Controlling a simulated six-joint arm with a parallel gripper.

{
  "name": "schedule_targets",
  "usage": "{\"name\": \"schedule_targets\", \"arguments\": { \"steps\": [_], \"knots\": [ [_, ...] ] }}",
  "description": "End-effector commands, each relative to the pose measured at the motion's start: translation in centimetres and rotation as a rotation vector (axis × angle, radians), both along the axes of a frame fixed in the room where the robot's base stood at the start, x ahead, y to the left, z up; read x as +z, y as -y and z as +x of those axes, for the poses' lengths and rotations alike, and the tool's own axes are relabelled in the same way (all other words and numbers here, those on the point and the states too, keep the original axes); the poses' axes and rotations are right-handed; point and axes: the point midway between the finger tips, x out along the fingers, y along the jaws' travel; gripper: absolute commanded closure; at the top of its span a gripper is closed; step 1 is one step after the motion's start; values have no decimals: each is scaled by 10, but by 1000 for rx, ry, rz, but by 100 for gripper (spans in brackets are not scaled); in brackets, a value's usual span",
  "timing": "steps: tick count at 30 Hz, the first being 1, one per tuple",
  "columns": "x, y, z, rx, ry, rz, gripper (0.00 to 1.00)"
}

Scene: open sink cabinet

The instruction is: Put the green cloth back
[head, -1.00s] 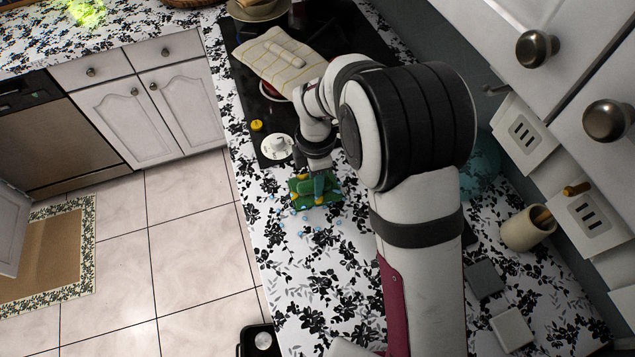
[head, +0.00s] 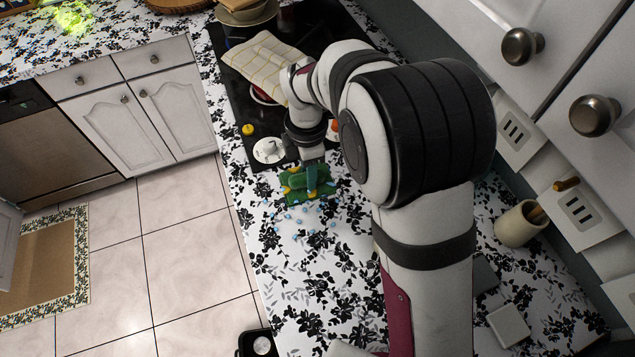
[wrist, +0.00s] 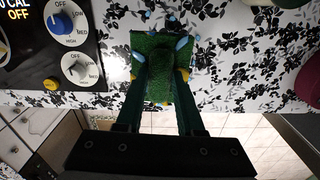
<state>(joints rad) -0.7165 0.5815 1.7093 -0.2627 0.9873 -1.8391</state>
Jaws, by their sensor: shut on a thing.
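The green cloth (head: 293,199) is over the patterned countertop, just in front of the stove's knobs. In the wrist view the cloth (wrist: 160,45) looks like a rough green rectangle with small yellow and pale blue bits at its edges. My gripper (head: 312,183) points down at it and is shut on it; in the wrist view the fingers of my gripper (wrist: 160,78) lie on both sides of the cloth's middle. Whether its underside touches the counter cannot be told.
Small light-blue pieces (head: 290,222) lie scattered around the cloth. The black stovetop (head: 232,75) holds a checked towel (head: 265,60); a white knob (head: 268,150) is close by. A cream cup (head: 520,225) stands by the wall at right. The front counter is mostly clear.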

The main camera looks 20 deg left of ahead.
Motion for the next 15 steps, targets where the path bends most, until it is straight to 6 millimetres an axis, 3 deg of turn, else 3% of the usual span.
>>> {"name": "schedule_targets", "arguments": {
  "steps": [5,12,15],
  "knots": [
    [10,25,-12,10,1,0,100],
    [28,103,-65,46,1,-1,100],
    [30,125,-84,58,1,-1,100]
  ]
}}
